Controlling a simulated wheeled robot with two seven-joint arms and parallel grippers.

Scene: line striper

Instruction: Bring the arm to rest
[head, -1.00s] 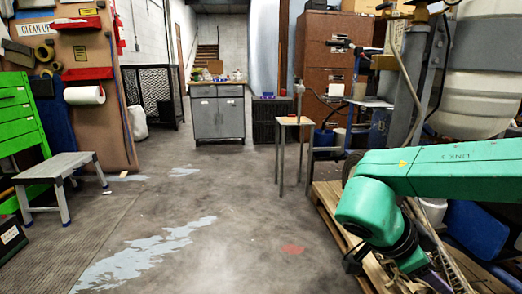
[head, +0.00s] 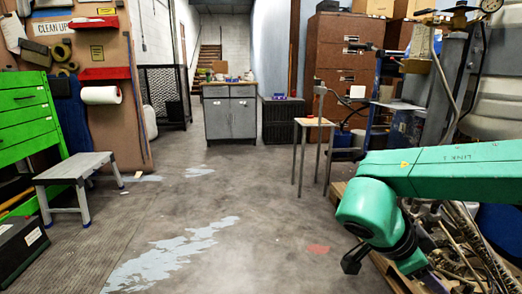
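My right arm (head: 440,172) comes in from the right edge, green, bent at the elbow and reaching down in front of the pallet. Its lower end drops at the lower right, with a dark part (head: 354,260) at its left side. The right gripper's fingers cannot be made out. My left arm and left gripper are outside the picture.
A grey step stool (head: 75,168) and a green drawer cabinet (head: 28,115) stand at the left. A small wooden-topped table (head: 315,122) stands right of centre. A grey cabinet (head: 230,115) is at the back. Pallet clutter lies at lower right. The middle floor is clear.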

